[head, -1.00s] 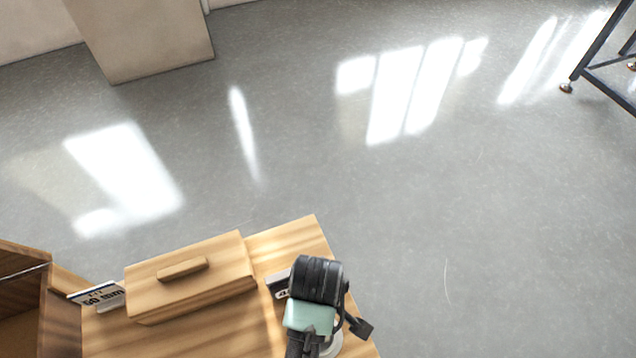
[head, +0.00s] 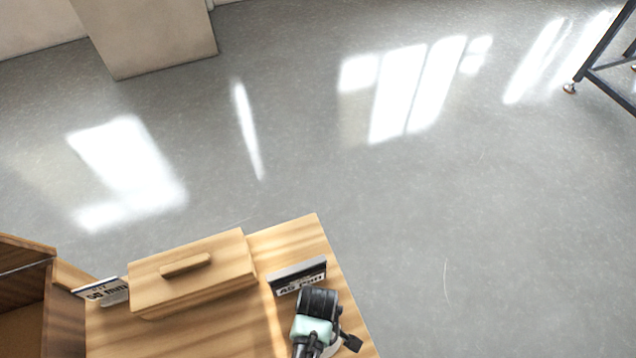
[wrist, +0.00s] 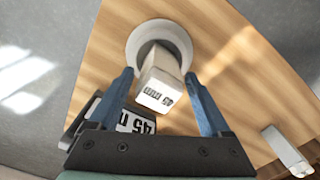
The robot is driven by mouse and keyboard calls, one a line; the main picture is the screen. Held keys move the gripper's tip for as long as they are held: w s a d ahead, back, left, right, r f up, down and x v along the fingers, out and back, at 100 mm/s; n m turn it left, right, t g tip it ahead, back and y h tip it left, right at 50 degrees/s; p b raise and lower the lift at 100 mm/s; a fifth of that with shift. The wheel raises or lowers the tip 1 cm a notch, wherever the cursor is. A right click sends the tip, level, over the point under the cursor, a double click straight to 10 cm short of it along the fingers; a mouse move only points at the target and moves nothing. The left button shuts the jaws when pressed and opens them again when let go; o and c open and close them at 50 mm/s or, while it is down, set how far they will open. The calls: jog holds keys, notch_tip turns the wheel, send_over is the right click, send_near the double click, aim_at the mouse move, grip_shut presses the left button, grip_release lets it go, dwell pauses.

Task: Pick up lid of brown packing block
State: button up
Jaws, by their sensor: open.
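A wooden block-shaped box (head: 185,290) with a flat top and a small bar handle (head: 186,265) stands on the wooden table in the head view. I take its top for the lid, though its seam is not clear. My gripper (wrist: 159,75) is open in the wrist view, with blue fingers on either side of a white block marked "45 mm" (wrist: 158,90). I cannot tell whether they touch it. The block is on a round white dish (wrist: 178,38). In the head view my gripper's fingers are hidden; my wrist is right of the wooden box.
A "45 mm" sign (head: 298,276) stands right of the box, and also shows in the wrist view (wrist: 135,122). A "50 mm" sign (head: 106,291) stands to its left. A brown open case (head: 25,245) is far left. A small white piece (wrist: 285,152) lies near the table edge.

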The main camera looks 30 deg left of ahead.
jog(key=shift+f, duration=0.85)
grip_shut()
